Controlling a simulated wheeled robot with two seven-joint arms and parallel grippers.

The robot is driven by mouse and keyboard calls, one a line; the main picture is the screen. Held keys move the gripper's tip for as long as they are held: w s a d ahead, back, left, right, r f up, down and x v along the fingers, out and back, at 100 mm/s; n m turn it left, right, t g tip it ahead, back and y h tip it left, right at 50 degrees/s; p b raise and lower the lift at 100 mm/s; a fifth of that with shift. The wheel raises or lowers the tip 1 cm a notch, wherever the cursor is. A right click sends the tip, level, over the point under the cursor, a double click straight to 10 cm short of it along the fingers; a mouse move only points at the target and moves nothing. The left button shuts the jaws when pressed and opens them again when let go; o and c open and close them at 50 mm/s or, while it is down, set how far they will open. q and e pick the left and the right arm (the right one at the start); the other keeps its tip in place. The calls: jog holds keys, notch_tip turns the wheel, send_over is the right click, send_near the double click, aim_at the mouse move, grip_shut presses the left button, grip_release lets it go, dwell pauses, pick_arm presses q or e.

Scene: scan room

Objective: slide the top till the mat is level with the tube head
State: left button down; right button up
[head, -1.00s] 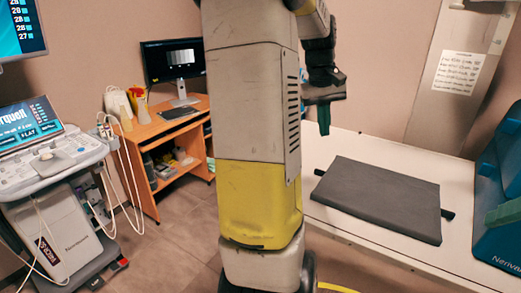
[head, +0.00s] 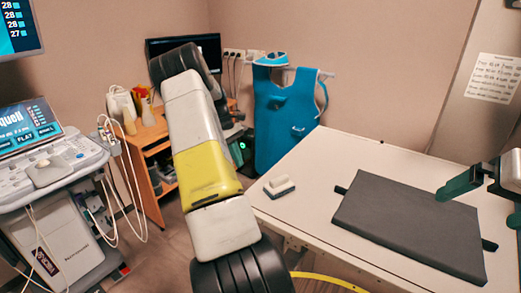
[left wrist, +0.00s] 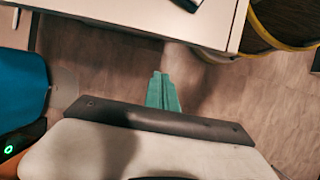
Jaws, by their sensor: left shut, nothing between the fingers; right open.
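The dark grey mat (head: 410,225) lies flat on the white table top (head: 300,205), with a small dark tab at each end. The table's edge also shows at the top of the left wrist view (left wrist: 130,22). No tube head can be made out. My left gripper (left wrist: 163,92) is shut and empty, over the floor and apart from the table edge; my arm hides it in the head view. My right gripper (head: 488,200) is open at the right edge, above the mat's right part, partly cut off by the frame.
A small white block with a dark base (head: 279,187) sits on the table's left part. A blue apron (head: 285,120) hangs behind. An ultrasound cart (head: 60,190) and wooden desk (head: 150,140) stand left. A yellow hose (head: 325,282) runs below the table. A pale column (head: 480,110) stands at right.

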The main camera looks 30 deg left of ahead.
aim_at(298, 198)
pick_arm(q)
jog(key=d+f, duration=0.5)
jog(key=d, duration=0.1)
jog(key=shift+s+d+f, duration=0.15)
jog(key=shift+s, duration=0.05)
jog(key=d, duration=0.6)
jog(key=s+d, duration=0.1)
jog(key=d, duration=1.2)
jog(key=shift+s, duration=0.25)
